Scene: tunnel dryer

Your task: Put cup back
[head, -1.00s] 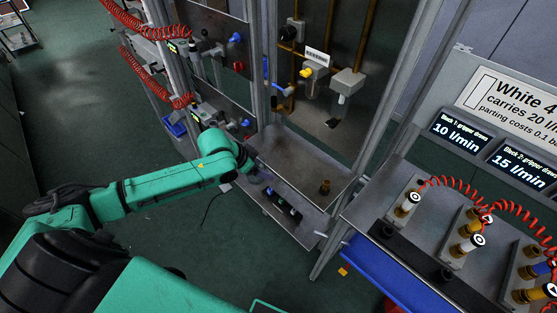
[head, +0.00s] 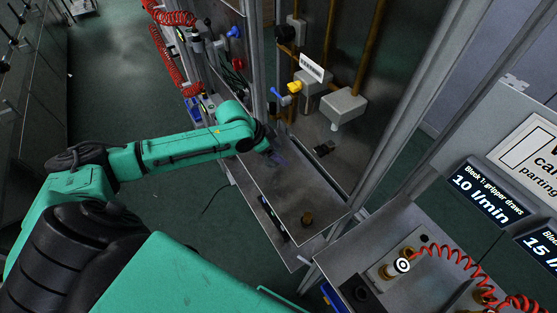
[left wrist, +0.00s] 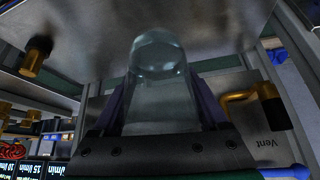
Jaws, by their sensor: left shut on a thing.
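My left gripper (head: 273,153) reaches in from the left, over the rear left part of the metal shelf of the frame. In the left wrist view the left gripper (left wrist: 162,90) is shut on a clear, bluish see-through cup (left wrist: 158,72), with one dark finger on each side. In the head view the cup is too small and covered to make out, and I cannot tell whether it touches the shelf. My right gripper is not in view.
A brass fitting (head: 307,219) stands on the front of the metal shelf (head: 285,200). Behind are a blue-handled valve (head: 281,99), a yellow knob (head: 294,87) and a grey box (head: 343,107). An upright post (head: 258,70) is close to my left gripper. A bench with a red coiled hose (head: 447,258) is at right.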

